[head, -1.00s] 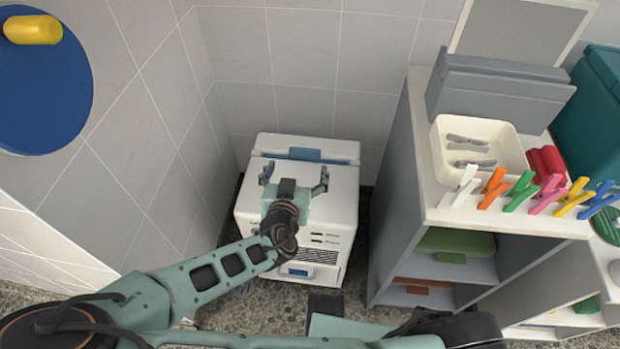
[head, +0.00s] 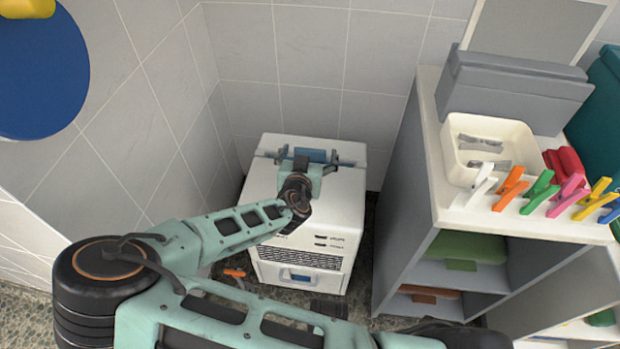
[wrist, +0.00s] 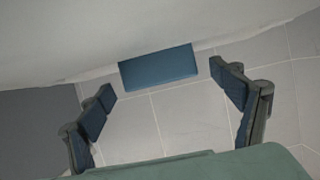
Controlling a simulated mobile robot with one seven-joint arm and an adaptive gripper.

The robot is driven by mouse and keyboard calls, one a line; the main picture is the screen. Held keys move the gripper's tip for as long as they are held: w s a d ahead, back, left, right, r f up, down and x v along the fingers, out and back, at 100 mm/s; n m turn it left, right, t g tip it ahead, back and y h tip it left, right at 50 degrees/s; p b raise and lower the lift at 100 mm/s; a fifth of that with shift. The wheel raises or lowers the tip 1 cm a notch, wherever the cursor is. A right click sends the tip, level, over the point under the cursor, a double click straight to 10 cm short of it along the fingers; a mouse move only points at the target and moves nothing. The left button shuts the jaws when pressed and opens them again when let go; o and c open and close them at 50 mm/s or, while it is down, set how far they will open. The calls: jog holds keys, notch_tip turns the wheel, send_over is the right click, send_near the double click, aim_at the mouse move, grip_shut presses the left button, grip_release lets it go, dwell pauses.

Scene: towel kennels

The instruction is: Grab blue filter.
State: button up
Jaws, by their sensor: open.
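The blue filter (head: 322,156) shows as a blue strip at the back of the top of the white machine (head: 345,205). In the wrist view it is a flat blue block (wrist: 158,67) projecting from a pale surface, between and just beyond my fingertips. My gripper (head: 307,160) is over the rear of the machine's top, in front of the filter and partly hiding it. In the wrist view my gripper (wrist: 162,84) is open and empty, with its fingers apart on either side of the filter. I see no contact.
A grey shelf unit (head: 405,200) stands close on the right, holding a cream tray (head: 455,165) and several coloured clothespins (head: 540,190). Tiled walls (head: 300,60) close in behind and on the left. A blue disc (head: 40,80) is on the left wall. An orange item (head: 234,272) lies left of the machine.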

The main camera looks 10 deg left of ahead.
jog(key=shift+c, duration=0.3)
jog(key=c, duration=1.6)
jog(key=shift+r, duration=0.1)
jog(key=shift+c, duration=0.2)
